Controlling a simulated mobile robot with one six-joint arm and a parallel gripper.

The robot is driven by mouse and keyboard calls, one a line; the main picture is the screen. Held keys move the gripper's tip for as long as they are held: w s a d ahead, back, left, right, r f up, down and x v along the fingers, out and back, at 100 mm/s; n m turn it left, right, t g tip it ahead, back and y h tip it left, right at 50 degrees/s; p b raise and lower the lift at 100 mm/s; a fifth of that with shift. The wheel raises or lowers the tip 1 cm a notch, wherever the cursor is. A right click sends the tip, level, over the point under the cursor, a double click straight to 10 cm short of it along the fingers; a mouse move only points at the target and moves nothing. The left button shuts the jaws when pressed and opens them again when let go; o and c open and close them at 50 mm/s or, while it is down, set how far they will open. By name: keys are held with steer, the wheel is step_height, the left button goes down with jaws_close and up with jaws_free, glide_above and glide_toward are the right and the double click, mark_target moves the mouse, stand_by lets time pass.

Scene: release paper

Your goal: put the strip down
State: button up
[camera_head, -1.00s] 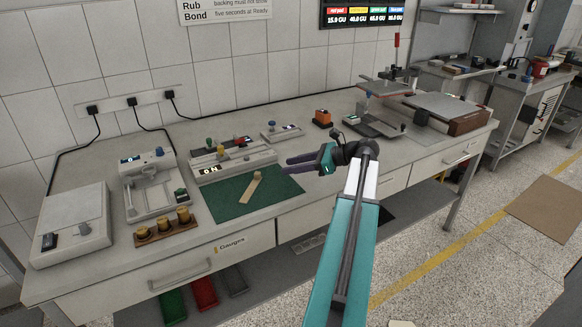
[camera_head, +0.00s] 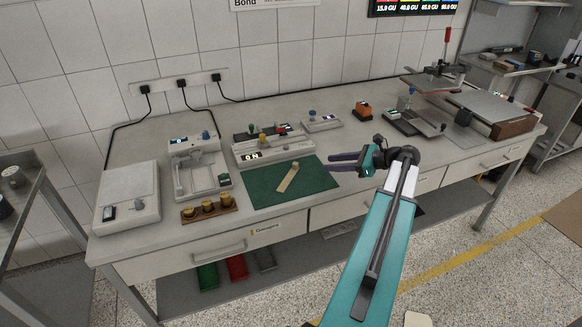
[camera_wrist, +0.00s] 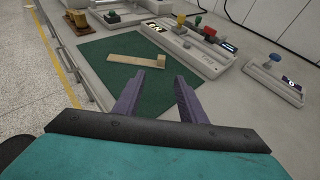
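A tan strip (camera_head: 289,179) lies on the green mat (camera_head: 322,183) on the bench, with a small block-like piece at its far end. In the wrist view the strip (camera_wrist: 137,60) lies flat on the mat ahead of the fingers, with its raised end to the right. My gripper (camera_head: 331,162) hangs over the bench just right of the mat, apart from the strip. In the wrist view the two purple fingers of my gripper (camera_wrist: 158,82) are spread with nothing between them.
A gauge device (camera_head: 272,150) with coloured knobs stands behind the mat. Brass weights (camera_head: 208,207) on a wooden base, another device (camera_head: 197,175) and a scale (camera_head: 128,199) are left. An orange box (camera_head: 362,110) and a press-like stand (camera_head: 412,122) are right.

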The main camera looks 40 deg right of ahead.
steer(key=shift+r, duration=0.15)
stand_by(0.3)
steer(key=p, duration=0.2)
glide_toward(296, 163)
steer(key=shift+w+a+f, duration=0.75)
steer(key=shift+w+f, duration=0.1)
steer(key=shift+w, duration=0.2)
steer(key=shift+w, duration=0.1)
steer(key=x, duration=0.1)
steer(key=p+x, duration=0.2)
steer(key=x, duration=0.1)
steer(key=shift+w+d+r, duration=0.1)
steer(key=shift+w+r, duration=0.1)
steer(key=shift+r, duration=0.1)
steer(key=shift+w+f, duration=0.25)
steer(key=shift+w, duration=0.1)
jaws_close()
